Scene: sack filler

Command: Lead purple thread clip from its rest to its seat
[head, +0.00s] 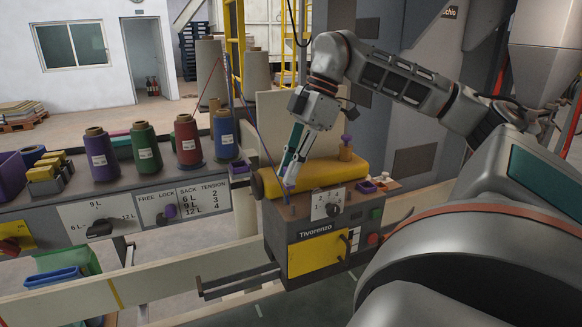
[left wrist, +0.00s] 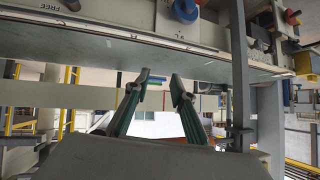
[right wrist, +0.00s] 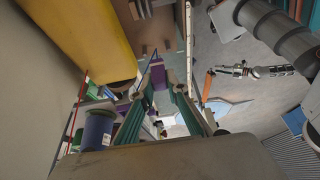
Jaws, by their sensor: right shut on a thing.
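My right gripper (head: 288,184) is shut on the purple thread clip (head: 290,187), just above the front left of the sewing machine's top. The clip is small and mostly covered by the fingers. In the right wrist view a purple block (right wrist: 157,74) shows between the fingertips (right wrist: 160,84). A dark purple thread (head: 257,135) slopes down from the upper guide toward the gripper. A purple-edged holder (head: 240,169) stands at the right end of the spool bench. My left gripper (left wrist: 161,82) shows only in its wrist view, with its fingers apart and nothing between them.
The yellow machine arm (head: 325,175) lies right beside my right gripper. A purple-topped post (head: 346,142) and a small purple tray (head: 367,186) stand to its right. Purple, green, red and blue spools (head: 188,140) line the bench at left. A bench underside (left wrist: 150,48) is above my left gripper.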

